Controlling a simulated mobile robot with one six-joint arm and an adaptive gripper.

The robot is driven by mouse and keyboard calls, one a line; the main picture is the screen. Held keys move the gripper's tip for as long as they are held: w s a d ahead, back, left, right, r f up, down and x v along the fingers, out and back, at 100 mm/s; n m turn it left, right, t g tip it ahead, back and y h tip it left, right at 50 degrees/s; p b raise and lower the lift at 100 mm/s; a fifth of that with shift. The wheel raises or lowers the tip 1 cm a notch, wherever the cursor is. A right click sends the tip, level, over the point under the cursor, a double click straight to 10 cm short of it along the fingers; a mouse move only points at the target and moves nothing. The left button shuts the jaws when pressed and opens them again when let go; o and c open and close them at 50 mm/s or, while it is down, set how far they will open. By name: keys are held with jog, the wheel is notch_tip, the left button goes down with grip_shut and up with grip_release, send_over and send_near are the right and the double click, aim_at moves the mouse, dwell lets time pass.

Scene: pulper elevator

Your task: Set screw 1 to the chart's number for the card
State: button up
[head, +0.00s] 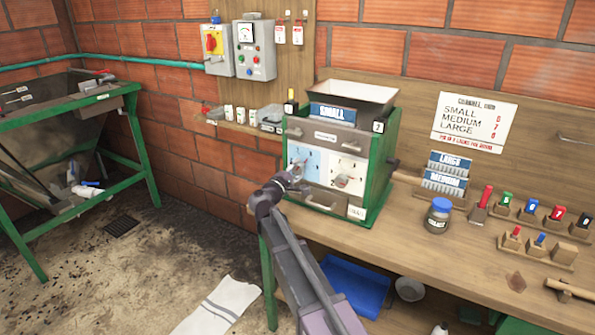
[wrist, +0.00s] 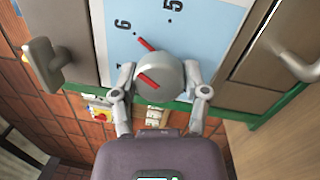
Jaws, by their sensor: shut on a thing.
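The pulper (head: 370,195) is a green-sided machine with a hopper on top and a SMALL card (head: 333,113) on its front. The chart (head: 473,122) on the back board lists SMALL, MEDIUM and LARGE with red numbers; SMALL's looks like 5, but is small. My gripper (head: 290,178) is at the left dial plate (head: 305,158). In the wrist view, the grey round screw knob (wrist: 158,78) sits between my two fingers, which are shut on its sides. Its red pointer (wrist: 146,44) ends close to the dot by 6; 5 is to the right. The screw's number is not legible.
A second dial knob (head: 342,181) is right of my gripper. LARGE (head: 450,163) and MEDIUM (head: 444,181) cards stand in a rack. A blue-lidded jar (head: 437,216) and several coloured-handled items stand on the bench. In the wrist view, a grey handle (wrist: 46,65) is at left.

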jog(key=shift+n, duration=0.3)
jog(key=shift+w, duration=0.1)
jog(key=o, duration=1.1)
jog(key=shift+o, duration=0.2)
jog(key=shift+m, duration=0.4)
